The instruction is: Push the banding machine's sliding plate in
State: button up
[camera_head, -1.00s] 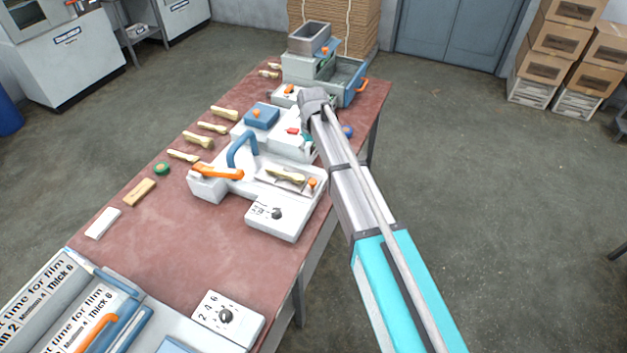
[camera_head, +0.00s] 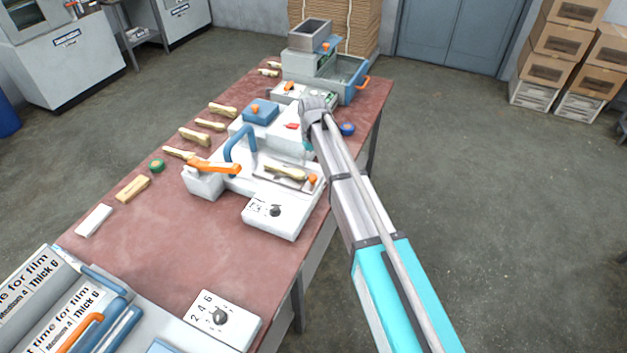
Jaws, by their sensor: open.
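A white machine (camera_head: 216,183) with a blue arched handle, an orange lever and a dial box stands mid-table.
Behind stands a white unit with a blue block (camera_head: 261,112), then a machine with a grey hopper (camera_head: 310,34). A dial box (camera_head: 221,318) is at the front. The front-middle table is bare.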

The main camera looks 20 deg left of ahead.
aim_at(313, 176)
jog(key=shift+f+b, duration=3.4)
jog(key=shift+f, duration=0.25)
grip_shut()
jog(key=shift+s+d, duration=0.1)
jog(key=shift+d, duration=0.15)
jog(key=shift+a, duration=0.2)
jog(key=a, duration=0.5)
jog(key=w+a, duration=0.1)
jog(key=a, duration=1)
jog(key=shift+w+a, duration=0.25)
jog(key=shift+a, duration=0.05)
